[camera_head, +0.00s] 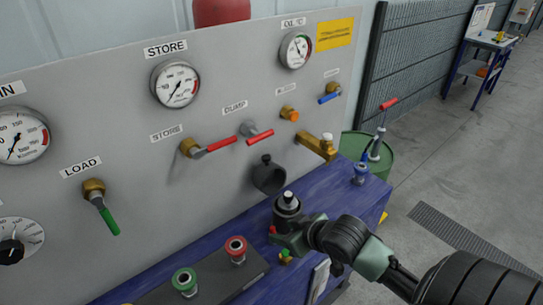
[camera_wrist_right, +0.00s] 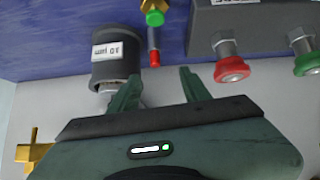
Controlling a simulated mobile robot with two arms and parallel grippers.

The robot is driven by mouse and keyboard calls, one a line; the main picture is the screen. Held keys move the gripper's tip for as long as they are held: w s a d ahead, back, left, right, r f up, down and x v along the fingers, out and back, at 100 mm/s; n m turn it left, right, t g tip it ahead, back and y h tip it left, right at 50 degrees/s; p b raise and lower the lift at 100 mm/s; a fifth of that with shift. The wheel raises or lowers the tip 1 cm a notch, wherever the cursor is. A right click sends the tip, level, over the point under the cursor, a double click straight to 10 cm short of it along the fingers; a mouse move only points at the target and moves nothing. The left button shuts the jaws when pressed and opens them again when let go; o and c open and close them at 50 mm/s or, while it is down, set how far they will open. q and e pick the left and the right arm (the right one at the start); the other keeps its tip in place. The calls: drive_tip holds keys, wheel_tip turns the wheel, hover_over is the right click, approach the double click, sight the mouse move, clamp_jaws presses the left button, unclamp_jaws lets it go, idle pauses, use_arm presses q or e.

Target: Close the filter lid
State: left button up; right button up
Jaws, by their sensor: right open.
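The filter is a dark cylindrical housing (camera_head: 287,212) on the blue bench, with a light metal piece showing at its top. A dark round lid (camera_head: 268,175) with a small knob stands tilted up behind it, near the grey panel; it looks open. In the right wrist view the housing (camera_wrist_right: 115,62) carries a "10 µm" label. My right gripper (camera_head: 277,238) is beside the housing, on its near side. Its two fingers (camera_wrist_right: 160,90) are apart with nothing between them; one finger overlaps the housing's edge in the picture. I cannot tell whether they touch. My left gripper is not in view.
A box with a red button (camera_head: 236,249) and a green button (camera_head: 184,281) lies left of the gripper. A small green-capped valve (camera_wrist_right: 154,17) is close to the fingers. A brass tap (camera_head: 318,146) and red-handled valves (camera_head: 215,145) project from the panel (camera_head: 130,130).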

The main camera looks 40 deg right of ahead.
drive_tip(key=w+d+r, duration=0.1)
drive_tip(key=w+r, duration=0.1)
drive_tip(key=w+d+r+t, duration=0.1)
drive_tip(key=w+d+r, duration=0.1)
drive_tip(key=w+d+r+t, duration=0.1)
drive_tip(key=w+d+r, duration=0.1)
drive_tip(key=t, duration=0.2)
approach(269, 159)
drive_tip(key=w, duration=0.1)
drive_tip(key=shift+m+y, duration=0.3)
drive_tip(key=shift+m, duration=0.1)
drive_tip(key=p+x, duration=0.1)
drive_tip(key=x, duration=0.2)
drive_tip(key=p+x, duration=0.1)
drive_tip(key=x, duration=0.3)
drive_tip(key=shift+s+d, duration=0.1)
drive_tip(key=shift+d, duration=0.1)
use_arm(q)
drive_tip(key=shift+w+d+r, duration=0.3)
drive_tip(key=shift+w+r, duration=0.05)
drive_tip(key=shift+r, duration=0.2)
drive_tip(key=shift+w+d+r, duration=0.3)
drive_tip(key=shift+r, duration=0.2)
use_arm(e)
drive_tip(key=shift+w+a+f, duration=0.1)
drive_tip(key=shift+w+f, duration=0.2)
drive_tip(key=shift+w, duration=0.1)
drive_tip(key=shift+c, duration=0.2)
clamp_jaws()
